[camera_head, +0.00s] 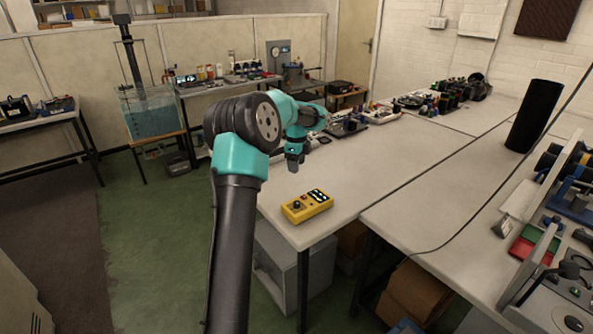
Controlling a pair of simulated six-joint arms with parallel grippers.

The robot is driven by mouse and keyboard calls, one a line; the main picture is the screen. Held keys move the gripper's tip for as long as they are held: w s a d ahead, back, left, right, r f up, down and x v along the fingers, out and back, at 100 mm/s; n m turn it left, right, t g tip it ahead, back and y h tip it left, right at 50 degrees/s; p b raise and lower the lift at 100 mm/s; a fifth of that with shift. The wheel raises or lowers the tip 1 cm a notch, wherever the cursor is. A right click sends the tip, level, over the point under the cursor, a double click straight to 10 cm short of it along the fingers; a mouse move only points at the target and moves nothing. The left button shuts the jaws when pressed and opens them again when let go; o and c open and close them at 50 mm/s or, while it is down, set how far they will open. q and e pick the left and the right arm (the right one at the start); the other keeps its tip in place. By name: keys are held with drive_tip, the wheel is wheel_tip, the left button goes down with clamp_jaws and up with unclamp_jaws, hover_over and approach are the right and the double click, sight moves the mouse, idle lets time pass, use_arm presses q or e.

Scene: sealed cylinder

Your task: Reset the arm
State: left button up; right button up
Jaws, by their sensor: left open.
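My left arm rises from the bottom of the head view and bends at a teal joint. Its left gripper (294,164) hangs pointing down over the near table, open, with nothing seen between its fingers; the fingers are small and partly dark. A yellow handheld device (307,206) with a dark knob lies on the table corner below and to the right of the gripper, apart from it. A tall black cylinder (535,116) stands upright on the right-hand table, far from the gripper. My right gripper is not in view.
The white table (375,165) is mostly clear in the middle. Small equipment (435,100) lines its far end. A red and green tray (534,245) and machinery crowd the right edge. A dark cable crosses the right table. A water tank (152,112) stands at the back left.

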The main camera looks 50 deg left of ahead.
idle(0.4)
use_arm(q)
drive_tip(key=s+d+f+n+h, duration=0.1)
drive_tip(key=d+f+n+h, duration=0.35)
drive_tip(key=d+f, duration=2.1)
drive_tip(key=s+d+f+n, duration=0.5)
drive_tip(key=s+d, duration=0.3)
drive_tip(key=s, duration=0.2)
drive_tip(key=s+d+f+n, duration=0.4)
drive_tip(key=s+d, duration=0.4)
drive_tip(key=s, duration=0.2)
drive_tip(key=shift+d+f+n+t+y, duration=0.3)
drive_tip(key=shift+f+n+t+y, duration=0.05)
drive_tip(key=shift+f+n+t, duration=0.1)
